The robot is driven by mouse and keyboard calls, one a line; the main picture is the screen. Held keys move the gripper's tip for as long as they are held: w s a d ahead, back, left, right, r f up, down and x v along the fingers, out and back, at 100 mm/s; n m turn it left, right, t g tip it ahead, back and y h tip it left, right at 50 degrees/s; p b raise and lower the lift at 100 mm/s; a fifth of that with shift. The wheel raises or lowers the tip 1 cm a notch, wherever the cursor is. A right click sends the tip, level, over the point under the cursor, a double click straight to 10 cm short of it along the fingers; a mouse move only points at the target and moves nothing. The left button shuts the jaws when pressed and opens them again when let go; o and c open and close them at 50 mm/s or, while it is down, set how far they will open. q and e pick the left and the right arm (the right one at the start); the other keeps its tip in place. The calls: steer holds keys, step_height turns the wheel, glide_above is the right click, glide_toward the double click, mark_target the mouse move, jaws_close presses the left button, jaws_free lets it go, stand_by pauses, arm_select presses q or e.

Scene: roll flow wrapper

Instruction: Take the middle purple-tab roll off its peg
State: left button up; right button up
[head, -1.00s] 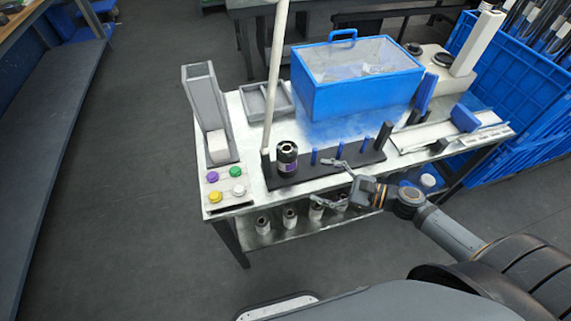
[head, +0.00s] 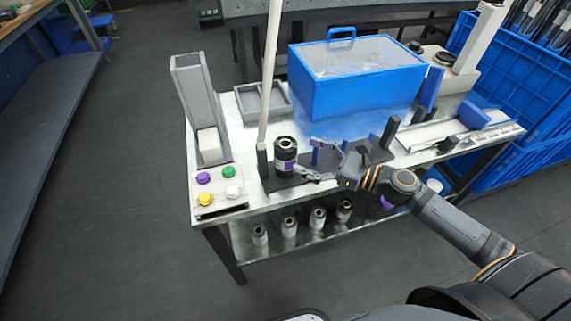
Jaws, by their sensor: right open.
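A black-and-white roll (head: 285,152) with a purple patch on its side stands upright at the left end of the black peg rack (head: 272,183). It is the only roll I see on the rack. The other pegs are mostly hidden behind my right gripper and arm. My left gripper is not in view.
A button panel (head: 219,191) and a grey upright holder (head: 196,100) stand at left. A blue box (head: 355,90) is behind. Several rolls (head: 289,226) stand on the lower shelf.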

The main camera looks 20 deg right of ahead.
mark_target(296, 150)
steer(key=shift+b+x, duration=0.8)
steer(key=shift+b, duration=0.2)
steer(key=x, duration=0.2)
steer(key=shift+w+a, duration=0.1)
steer(key=shift+w, duration=0.25)
steer(key=shift+w+a+f, duration=0.1)
steer(key=shift+w+a, duration=0.25)
steer(key=shift+a, duration=0.05)
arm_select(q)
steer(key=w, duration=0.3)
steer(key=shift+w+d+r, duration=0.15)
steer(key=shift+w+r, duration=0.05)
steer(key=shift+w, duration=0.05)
arm_select(e)
steer(key=c, duration=1.5)
steer(key=shift+c, duration=0.2)
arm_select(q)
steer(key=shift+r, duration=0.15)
